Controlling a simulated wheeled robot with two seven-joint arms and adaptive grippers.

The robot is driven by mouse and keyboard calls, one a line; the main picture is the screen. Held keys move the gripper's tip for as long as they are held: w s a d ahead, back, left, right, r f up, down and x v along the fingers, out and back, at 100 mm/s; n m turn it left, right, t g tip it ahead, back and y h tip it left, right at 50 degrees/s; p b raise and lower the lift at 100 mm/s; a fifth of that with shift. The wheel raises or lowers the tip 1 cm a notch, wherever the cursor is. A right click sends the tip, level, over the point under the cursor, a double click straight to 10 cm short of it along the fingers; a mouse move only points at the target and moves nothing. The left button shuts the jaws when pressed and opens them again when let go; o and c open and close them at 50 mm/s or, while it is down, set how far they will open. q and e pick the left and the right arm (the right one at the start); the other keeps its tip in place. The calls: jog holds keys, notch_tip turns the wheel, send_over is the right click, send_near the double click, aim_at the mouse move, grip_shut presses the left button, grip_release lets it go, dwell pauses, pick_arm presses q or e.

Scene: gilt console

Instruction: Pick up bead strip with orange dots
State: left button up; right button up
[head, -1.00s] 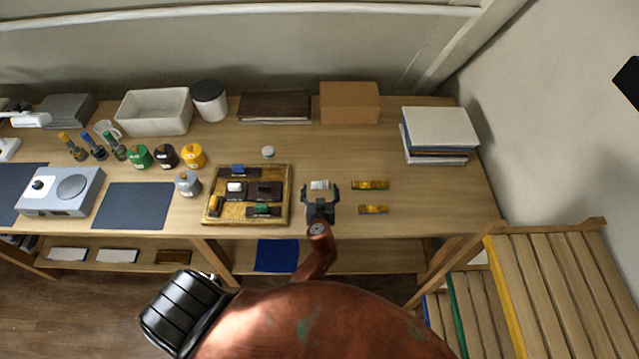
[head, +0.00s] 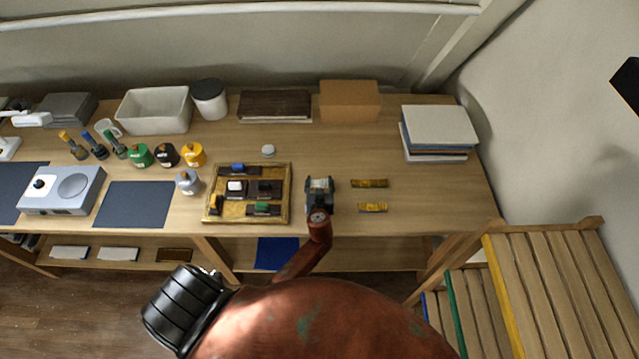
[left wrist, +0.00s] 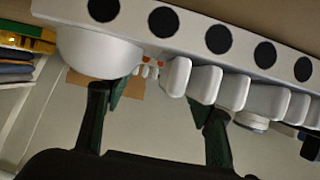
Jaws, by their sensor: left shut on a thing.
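A pale bead strip (head: 319,183) is at my left gripper (head: 319,190), on the wooden table just right of the gilt tray. In the left wrist view it is a large white bar (left wrist: 190,30) with black dots, rounded white beads and small orange dots near the middle. My left gripper (left wrist: 160,98) is shut on this strip, with its dark fingers on either side of the bead row. In the head view the gripper hides much of the strip, and I cannot tell whether it is clear of the table. My right gripper is not in view.
Two yellow strips (head: 369,183) lie right of the gripper. The gilt tray (head: 289,205) with small blocks is close on its left. A cardboard box (head: 349,101) and stacked books (head: 438,128) stand behind. The table is bare right of the yellow strips.

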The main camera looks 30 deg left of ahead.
pick_arm(q)
jog(key=c, duration=0.5)
jog(key=shift+r, duration=0.15)
jog(key=shift+r, duration=0.15)
notch_tip(320, 180, up, 2)
jog(key=shift+r, duration=0.15)
jog(key=s+a+r, duration=0.3)
jog(key=s+r, duration=0.7)
jog(key=s, duration=0.4)
jog(key=s+d+r+m+h+b, duration=0.1)
jog(key=d+m+h+b, duration=0.1)
jog(key=d, duration=0.4)
jog(key=s+d+r+m+t+h+b, duration=0.1)
jog(key=s+d+r+m+h+b, duration=0.1)
jog(key=d, duration=0.5)
jog(key=s+d+r+m+t+h+b, duration=0.1)
jog(key=s+d+m+h+b, duration=0.1)
jog(key=d, duration=0.5)
jog(key=shift+s+r+h, duration=0.15)
jog(key=shift+r+h, duration=0.05)
jog(key=shift+h, duration=0.3)
